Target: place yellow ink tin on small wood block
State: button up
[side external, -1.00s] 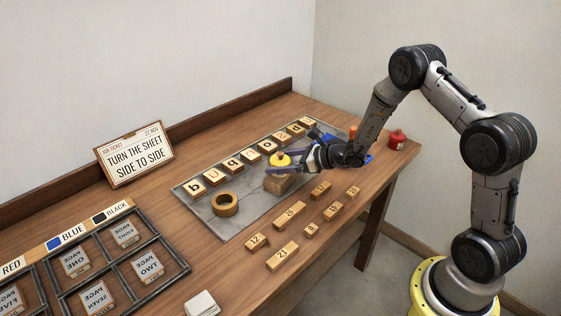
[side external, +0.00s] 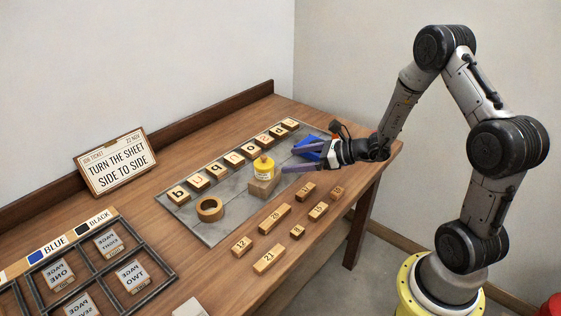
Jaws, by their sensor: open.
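The yellow ink tin (side external: 264,168) stands upright on top of the small wood block (side external: 262,187), on the grey slab (side external: 228,222). My gripper (side external: 289,160) is open and empty. Its two fingers point left toward the tin from the right side. A gap shows between the fingertips and the tin, though the near finger is close to the block's right edge in the picture.
A row of letter blocks (side external: 222,160) runs along the slab's back edge. A tape roll (side external: 209,208) lies left of the block. Several numbered wood pieces (side external: 274,216) lie in front. A red object (side external: 552,306) shows at lower right.

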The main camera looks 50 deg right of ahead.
jog(key=s+a+r+n+g+y, duration=0.2)
jog(key=s+a+r+n+g, duration=0.2)
jog(key=s+a+r+n, duration=0.35)
jog(key=s+a+r+n+g+y, duration=0.1)
jog(key=s+a+r+n+g, duration=0.25)
jog(key=s+a+n, duration=0.55)
jog(key=s+d+r+n+h, duration=0.5)
jog(key=s+d+n+h, duration=0.3)
jog(key=s+n, duration=0.3)
jog(key=n, duration=0.4)
jog(key=shift+s+t, duration=0.2)
jog(key=shift+t, duration=0.15)
